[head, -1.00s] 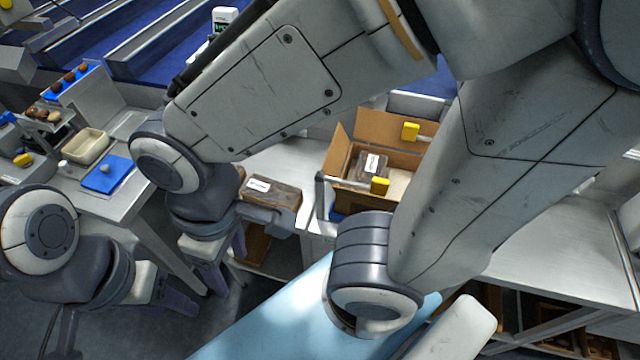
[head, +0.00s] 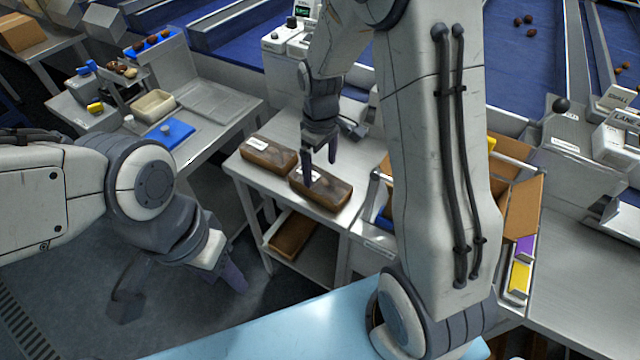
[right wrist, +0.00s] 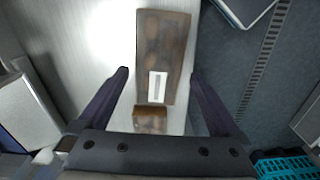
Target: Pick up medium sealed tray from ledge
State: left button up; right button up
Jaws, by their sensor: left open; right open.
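Two brown sealed trays with white labels lie almost end to end on the pale ledge (head: 262,178), a left tray (head: 270,152) and a right tray (head: 325,190). I cannot tell which counts as medium. My right gripper (head: 321,168) is open, pointing down over the labelled end of the right tray. In the right wrist view, the right tray (right wrist: 163,45) lies ahead between the open fingers (right wrist: 158,88). The end of the left tray (right wrist: 150,118) shows nearer, partly hidden by the gripper. My left gripper (head: 185,283) is open, low over the floor, away from the trays.
Another brown tray (head: 291,235) lies on the shelf under the ledge. An open cardboard box (head: 522,205) stands to the right, partly hidden by my right arm. A bench (head: 205,105) with a cream tub (head: 153,106) and blue mat (head: 172,133) is at left.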

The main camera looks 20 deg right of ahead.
aim_at(320, 180)
jog(key=shift+w+f+p, duration=0.1)
jog(key=shift+f+p, duration=0.35)
jog(key=shift+f, duration=2.55)
jog(key=c, duration=1.2)
